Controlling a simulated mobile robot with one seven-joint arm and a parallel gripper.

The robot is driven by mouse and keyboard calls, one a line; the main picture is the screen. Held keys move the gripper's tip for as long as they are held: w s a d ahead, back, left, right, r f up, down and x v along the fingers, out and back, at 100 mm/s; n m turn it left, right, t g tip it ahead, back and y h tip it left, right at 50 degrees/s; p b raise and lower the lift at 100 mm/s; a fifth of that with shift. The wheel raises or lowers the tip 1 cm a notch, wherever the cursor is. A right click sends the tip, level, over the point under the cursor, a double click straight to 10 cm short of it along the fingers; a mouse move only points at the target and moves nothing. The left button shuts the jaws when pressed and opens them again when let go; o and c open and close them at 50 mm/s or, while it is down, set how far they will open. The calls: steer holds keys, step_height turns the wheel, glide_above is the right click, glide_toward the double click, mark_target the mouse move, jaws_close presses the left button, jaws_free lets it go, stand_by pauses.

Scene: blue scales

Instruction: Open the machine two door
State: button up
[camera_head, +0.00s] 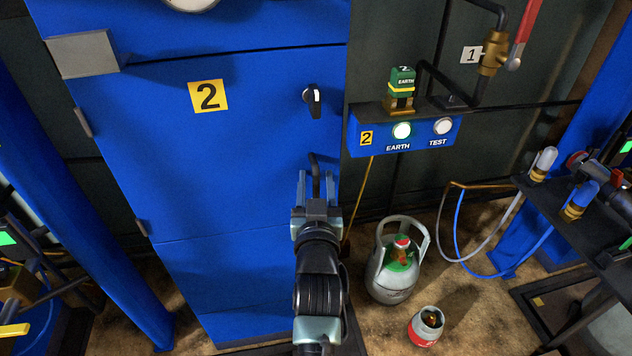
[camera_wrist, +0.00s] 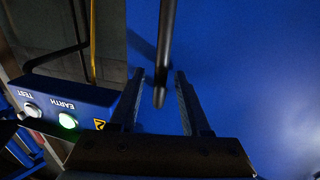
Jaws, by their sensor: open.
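The machine two door (camera_head: 215,150) is a blue panel with a yellow "2" label (camera_head: 208,96). It looks shut, flush in its cabinet, with hinges on its left edge. A black rotary knob (camera_head: 314,100) sits at the upper right of the door. Below it is a dark bar handle (camera_head: 313,161). My gripper (camera_head: 316,186) is open at the handle, pointing at the door. In the wrist view the handle (camera_wrist: 165,45) reaches down between the two fingers of my gripper (camera_wrist: 160,85), with gaps on both sides. Contact is not visible.
A blue control box (camera_head: 360,139) with a lit EARTH button (camera_head: 402,131) and a TEST button (camera_head: 442,126) is right of the door. A grey gas cylinder (camera_head: 392,283) and a small red-white canister (camera_head: 426,326) stand on the floor. A blue post (camera_head: 85,210) stands at left.

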steer(key=shift+c, duration=0.3)
jaws_close()
stand_by(1.1)
